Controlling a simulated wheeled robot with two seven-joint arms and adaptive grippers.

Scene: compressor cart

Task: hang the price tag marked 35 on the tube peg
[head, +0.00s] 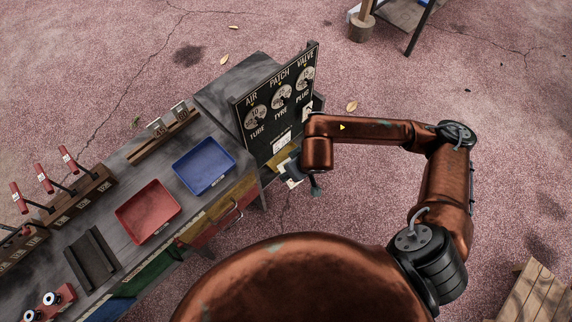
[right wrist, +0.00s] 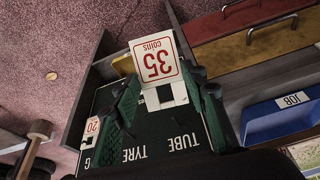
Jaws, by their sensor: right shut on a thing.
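The price tag marked 35 (right wrist: 155,58) is a white card with red print, upside down in the right wrist view. My right gripper (right wrist: 162,92) is shut on it, with green fingers on both sides. Below the print is a white part with a dark square opening. Behind it is the dark price board (right wrist: 160,148) with TUBE and TYRE labels; the board (head: 262,148) also shows in the head view. My right gripper (head: 292,172) is beside the board's lower right part there, mostly hidden by my arm. I cannot make out the tube peg. My left gripper is out of view.
A tag marked 20 (right wrist: 92,126) is at the board. A rack with tags (head: 165,133), a blue tray (head: 203,165) and a red tray (head: 147,210) stand on the workbench. Red-handled tools (head: 45,178) stand at left. Open ground lies right of the board.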

